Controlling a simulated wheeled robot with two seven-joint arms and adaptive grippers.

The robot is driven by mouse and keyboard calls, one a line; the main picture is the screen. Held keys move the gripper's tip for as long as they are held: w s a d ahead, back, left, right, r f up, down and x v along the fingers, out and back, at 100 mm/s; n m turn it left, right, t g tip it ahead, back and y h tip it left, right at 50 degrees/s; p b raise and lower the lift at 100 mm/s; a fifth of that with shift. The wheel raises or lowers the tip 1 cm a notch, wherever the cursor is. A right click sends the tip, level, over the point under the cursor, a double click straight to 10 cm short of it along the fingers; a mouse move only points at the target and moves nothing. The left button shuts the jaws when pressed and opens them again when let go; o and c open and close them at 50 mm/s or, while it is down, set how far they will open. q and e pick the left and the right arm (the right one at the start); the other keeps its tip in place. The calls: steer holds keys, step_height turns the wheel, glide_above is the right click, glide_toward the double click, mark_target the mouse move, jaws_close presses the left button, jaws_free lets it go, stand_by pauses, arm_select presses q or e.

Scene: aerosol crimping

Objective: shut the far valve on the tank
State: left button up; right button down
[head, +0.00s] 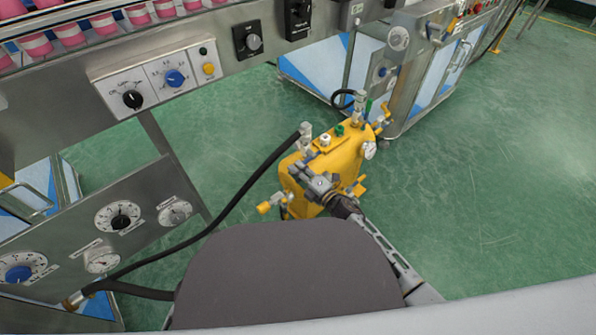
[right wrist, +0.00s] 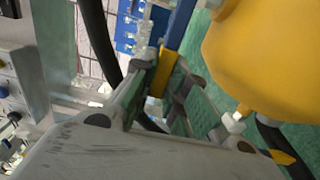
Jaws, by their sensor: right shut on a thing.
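The yellow tank (head: 345,157) stands on the green floor; its rounded side also shows at the right of the right wrist view (right wrist: 265,50). Yellow valve parts show at its far right end (head: 383,118) and at its near left (head: 272,203). My right gripper (head: 301,172) reaches over the tank's near side. In the right wrist view its fingers (right wrist: 165,88) are closed around a small yellow piece (right wrist: 161,80); whether this is the far valve's handle I cannot tell. The fingers hide part of it. My left gripper is not in view.
A black hose (head: 232,200) runs from the tank's top fitting (head: 305,132) down to the control panel (head: 95,240) at left. A steel cabinet (head: 400,75) stands just behind the tank. The green floor to the right (head: 500,190) is clear.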

steer(key=shift+f, duration=0.2)
steer(key=c, duration=1.5)
jaws_free()
steer(key=shift+o, duration=0.4)
steer(key=shift+r, duration=0.1)
steer(key=shift+s+d, duration=0.1)
steer(key=v, duration=1.1)
steer(key=shift+s+d, duration=0.2)
steer(key=shift+s, duration=0.15)
